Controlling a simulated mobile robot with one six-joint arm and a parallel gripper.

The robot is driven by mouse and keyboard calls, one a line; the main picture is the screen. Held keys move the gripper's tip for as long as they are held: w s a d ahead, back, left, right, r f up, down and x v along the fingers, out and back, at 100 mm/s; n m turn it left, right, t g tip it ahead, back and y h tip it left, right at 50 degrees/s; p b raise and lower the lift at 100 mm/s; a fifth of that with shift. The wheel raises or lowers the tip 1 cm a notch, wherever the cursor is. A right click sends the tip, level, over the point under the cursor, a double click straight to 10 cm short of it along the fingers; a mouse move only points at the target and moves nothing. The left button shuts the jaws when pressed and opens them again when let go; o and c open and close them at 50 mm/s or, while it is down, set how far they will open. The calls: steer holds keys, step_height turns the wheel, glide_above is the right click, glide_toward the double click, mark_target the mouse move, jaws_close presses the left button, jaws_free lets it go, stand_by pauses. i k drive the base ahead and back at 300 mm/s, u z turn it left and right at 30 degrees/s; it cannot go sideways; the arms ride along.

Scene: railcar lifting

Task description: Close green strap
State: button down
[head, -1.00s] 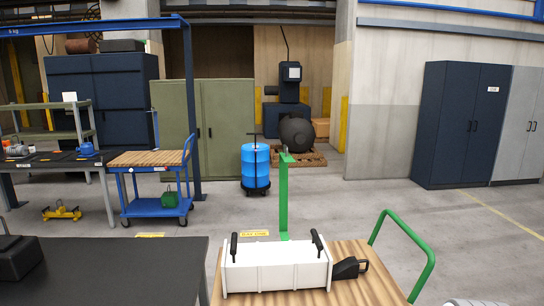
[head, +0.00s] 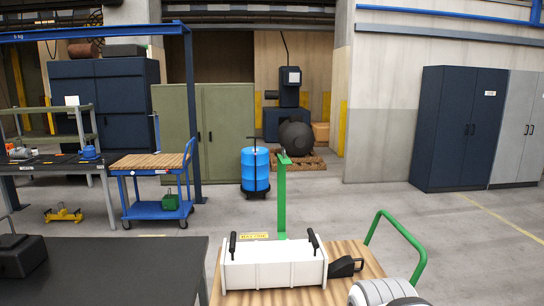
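A green upright bar (head: 282,205), which looks like the green strap, stands straight up behind a long white box (head: 274,265). A short piece sticks out at its top. It is raised and does not lie over the box. The box has two black handles on top and rests on a wooden-topped cart (head: 345,292). A white rounded part of my arm (head: 383,291) shows at the lower right, beside the cart top. My gripper is not in view.
A black wedge-shaped piece (head: 345,267) lies right of the box. The cart's green handle rail (head: 408,238) rises at the right. A dark table (head: 125,275) is at the left. A blue drum (head: 255,169) stands behind, with open floor between.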

mark_target(283, 160)
steer(key=z, duration=0.05)
steer(key=i, duration=1.65)
steer(key=u, duration=0.05)
